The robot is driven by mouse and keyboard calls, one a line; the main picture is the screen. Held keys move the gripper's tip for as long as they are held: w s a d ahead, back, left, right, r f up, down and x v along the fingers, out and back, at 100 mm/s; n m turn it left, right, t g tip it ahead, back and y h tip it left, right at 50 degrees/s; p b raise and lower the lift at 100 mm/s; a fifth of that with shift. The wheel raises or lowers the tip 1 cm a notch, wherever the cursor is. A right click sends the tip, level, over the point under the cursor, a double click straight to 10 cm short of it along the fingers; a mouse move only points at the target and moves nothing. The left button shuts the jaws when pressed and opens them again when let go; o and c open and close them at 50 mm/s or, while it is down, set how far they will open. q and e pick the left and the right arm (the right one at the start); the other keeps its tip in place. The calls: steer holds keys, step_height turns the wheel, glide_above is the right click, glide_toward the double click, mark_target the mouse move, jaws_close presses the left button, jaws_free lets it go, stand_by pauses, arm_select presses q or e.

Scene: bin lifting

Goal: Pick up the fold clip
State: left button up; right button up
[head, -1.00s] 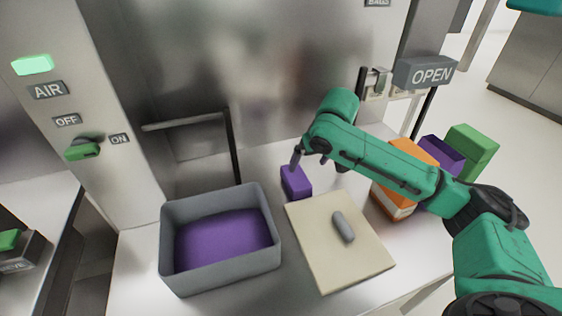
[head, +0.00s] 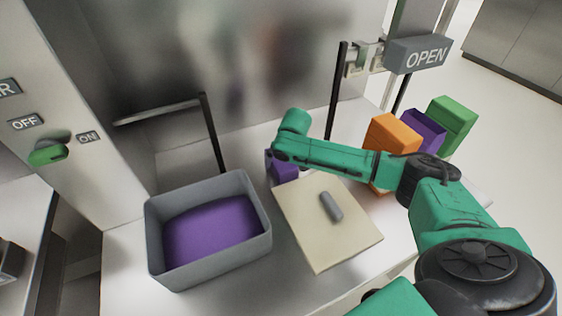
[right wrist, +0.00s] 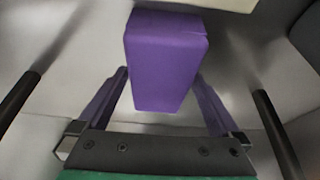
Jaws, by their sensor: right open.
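A small purple block (head: 285,173) stands on the counter just behind the beige board, partly hidden by my right arm. In the right wrist view the purple block (right wrist: 165,60) lies between the two fingers. My right gripper (right wrist: 160,82) is open around its near end, with a gap visible on each side. In the head view the fingers are mostly hidden by the wrist. A small grey rounded piece (head: 331,206) lies on the beige board (head: 345,240). I cannot tell from looks which of these is the fold clip. My left gripper is not in view.
A grey bin (head: 255,240) with purple inside stands left of the board. Orange (head: 392,138), purple (head: 424,132) and green (head: 452,125) boxes stand at the right behind my arm. A dark metal frame (head: 212,135) rises behind the bin. An OPEN sign (head: 420,55) hangs at the back right.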

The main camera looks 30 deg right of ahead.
steer(key=c, duration=1.2)
